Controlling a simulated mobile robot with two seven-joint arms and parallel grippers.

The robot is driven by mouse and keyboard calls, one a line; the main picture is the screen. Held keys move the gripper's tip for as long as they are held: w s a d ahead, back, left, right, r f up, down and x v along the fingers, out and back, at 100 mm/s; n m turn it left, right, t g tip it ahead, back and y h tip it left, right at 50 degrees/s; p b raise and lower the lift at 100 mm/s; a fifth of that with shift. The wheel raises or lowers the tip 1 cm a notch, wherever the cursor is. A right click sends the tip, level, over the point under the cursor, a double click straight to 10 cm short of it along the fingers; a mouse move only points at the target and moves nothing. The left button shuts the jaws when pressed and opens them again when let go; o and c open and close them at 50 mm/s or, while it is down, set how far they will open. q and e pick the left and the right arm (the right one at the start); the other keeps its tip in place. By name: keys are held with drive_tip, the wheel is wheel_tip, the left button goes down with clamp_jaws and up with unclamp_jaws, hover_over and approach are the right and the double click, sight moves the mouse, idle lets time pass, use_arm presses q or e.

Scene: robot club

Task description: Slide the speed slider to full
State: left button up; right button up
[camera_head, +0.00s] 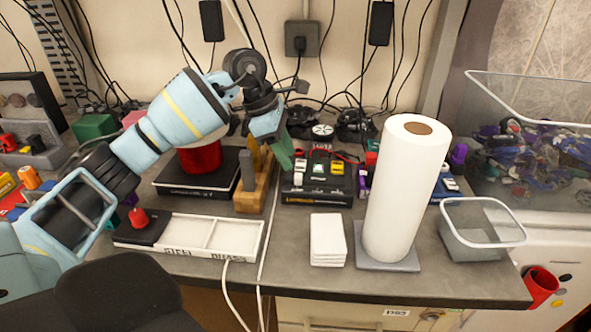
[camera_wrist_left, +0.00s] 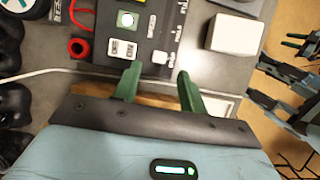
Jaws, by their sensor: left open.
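A black control panel (camera_head: 318,190) lies on the bench, with a white switch, a green button and a yellow button in a row. It also shows in the left wrist view (camera_wrist_left: 146,35). A small white knob, apparently the speed slider (camera_wrist_left: 160,57), sits near the panel's edge in the left wrist view, at one end of a line of small labels. My left gripper (camera_wrist_left: 157,76) is open and empty, its green fingers apart just short of the knob. In the head view the left gripper (camera_head: 284,156) hangs beside the panel's left edge. My right gripper is not in view.
A wooden block with upright tools (camera_head: 252,196) stands left of the panel. A white stack (camera_head: 327,240) lies in front of it, and a tall paper roll (camera_head: 406,190) stands to the right. A white divided tray (camera_head: 235,238) is at front left. Cables hang behind.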

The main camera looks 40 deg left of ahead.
sight(298, 175)
use_arm(q)
drive_tip(key=shift+x, duration=2.75)
clamp_jaws()
